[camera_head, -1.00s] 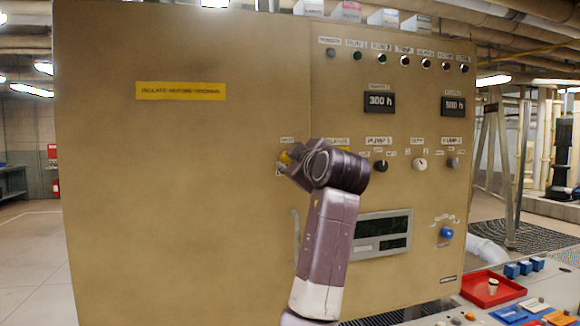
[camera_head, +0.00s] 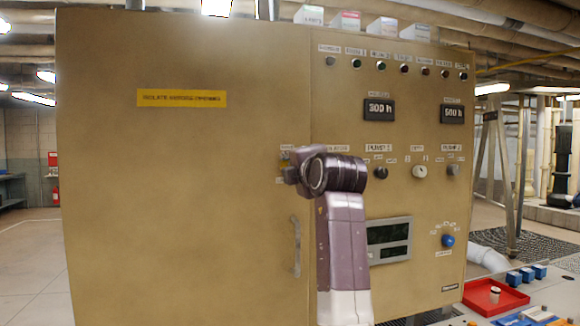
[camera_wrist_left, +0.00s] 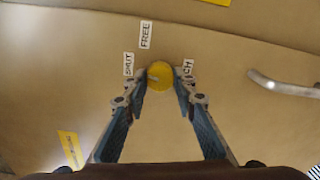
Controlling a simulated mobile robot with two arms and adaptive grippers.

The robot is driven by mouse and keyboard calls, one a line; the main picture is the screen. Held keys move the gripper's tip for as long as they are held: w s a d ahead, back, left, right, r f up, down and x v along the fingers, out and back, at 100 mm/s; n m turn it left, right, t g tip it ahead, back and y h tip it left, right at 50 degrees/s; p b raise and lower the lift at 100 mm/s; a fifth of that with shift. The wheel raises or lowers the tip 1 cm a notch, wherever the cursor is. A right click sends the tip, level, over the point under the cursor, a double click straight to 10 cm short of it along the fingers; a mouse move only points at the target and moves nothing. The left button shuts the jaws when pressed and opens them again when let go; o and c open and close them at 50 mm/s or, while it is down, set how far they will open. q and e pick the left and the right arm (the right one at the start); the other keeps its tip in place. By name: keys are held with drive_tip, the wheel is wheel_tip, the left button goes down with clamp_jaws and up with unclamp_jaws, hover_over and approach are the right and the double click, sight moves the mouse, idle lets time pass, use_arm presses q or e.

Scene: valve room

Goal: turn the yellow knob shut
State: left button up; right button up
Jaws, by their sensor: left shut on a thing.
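The round yellow knob (camera_wrist_left: 160,76) is on the tan cabinet front, between the two fingertips of my left gripper (camera_wrist_left: 163,78) in the left wrist view. The fingers are shut on its sides. A small pale mark shows on the left part of its face. A SHUT label (camera_wrist_left: 128,64) is left of the knob, a FREE label (camera_wrist_left: 146,35) above it, and a partly covered label ending in CH (camera_wrist_left: 188,68) to its right. In the head view my left gripper (camera_head: 290,172) is against the panel and hides most of the knob. My right gripper is not in view.
The tan cabinet (camera_head: 180,220) has a vertical handle (camera_head: 296,246) below the knob. Right of my arm are dark and white knobs, displays, and a blue knob (camera_head: 448,240). A red tray (camera_head: 480,302) lies on the console at lower right.

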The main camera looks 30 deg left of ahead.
use_arm(q)
drive_tip(key=shift+n, duration=1.4)
drive_tip(key=shift+f, duration=0.1)
drive_tip(key=o, duration=1.2)
drive_tip(key=shift+c, duration=0.2)
